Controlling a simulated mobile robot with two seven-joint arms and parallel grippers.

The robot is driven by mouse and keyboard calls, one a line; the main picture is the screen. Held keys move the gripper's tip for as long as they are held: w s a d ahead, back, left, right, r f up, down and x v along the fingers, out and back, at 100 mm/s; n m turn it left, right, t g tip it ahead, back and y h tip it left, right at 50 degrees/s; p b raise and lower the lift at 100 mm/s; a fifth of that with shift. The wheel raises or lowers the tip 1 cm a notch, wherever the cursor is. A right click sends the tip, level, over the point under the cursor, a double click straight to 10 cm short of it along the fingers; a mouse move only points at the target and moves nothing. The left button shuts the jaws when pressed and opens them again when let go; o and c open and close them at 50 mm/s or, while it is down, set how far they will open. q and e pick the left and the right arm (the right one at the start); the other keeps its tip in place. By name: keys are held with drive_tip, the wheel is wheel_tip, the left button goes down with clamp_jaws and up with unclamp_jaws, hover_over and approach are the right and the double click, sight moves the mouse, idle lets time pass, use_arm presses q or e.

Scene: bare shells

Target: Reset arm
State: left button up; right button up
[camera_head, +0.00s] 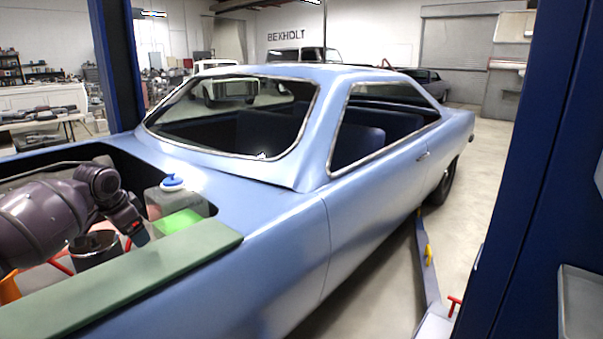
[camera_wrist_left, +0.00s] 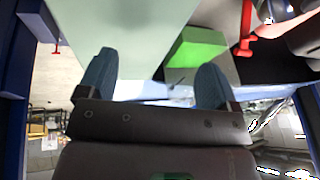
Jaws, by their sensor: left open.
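My left arm comes in from the left in the head view, over the open engine bay of a blue car (camera_head: 270,220). My left gripper (camera_head: 138,236) points down near a dark round container (camera_head: 95,250). In the left wrist view my left gripper (camera_wrist_left: 155,72) has its two blue-grey fingers wide apart with nothing held between them. A bright green block (camera_head: 178,223) lies beside the gripper; it also shows in the left wrist view (camera_wrist_left: 195,48). My right gripper is not in view.
A flat pale green board (camera_head: 130,275) lies along the car's fender. A clear tank with a blue cap (camera_head: 172,183) stands in the bay. Blue lift posts (camera_head: 545,170) rise at right and left. Open floor (camera_head: 490,150) lies beyond the car.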

use_arm(q)
drive_tip(key=w+d+r+m+t+h, duration=0.1)
drive_tip(key=w+d+t, duration=0.1)
drive_tip(key=d+t, duration=0.6)
drive_tip(key=s+d+f+t+h+p, duration=0.1)
drive_tip(key=s+d+f+h, duration=0.2)
drive_tip(key=s+d+f, duration=0.75)
drive_tip(key=s+a+f+n+g+y, duration=0.1)
drive_tip(key=s+f, duration=0.5)
drive_tip(key=s, duration=0.6)
drive_tip(key=s+a+f+n+y+p, duration=0.1)
drive_tip(key=s+f, duration=0.5)
drive_tip(key=s, duration=0.7)
drive_tip(key=s+a+f+n+g+y, duration=0.1)
drive_tip(key=s+f+n, duration=0.4)
drive_tip(key=s, duration=0.7)
drive_tip(key=shift+s+a+f+g+y, duration=0.3)
drive_tip(key=shift+s+a+f+y, duration=0.05)
drive_tip(key=shift+a+f+y, duration=0.4)
drive_tip(key=shift+r, duration=0.1)
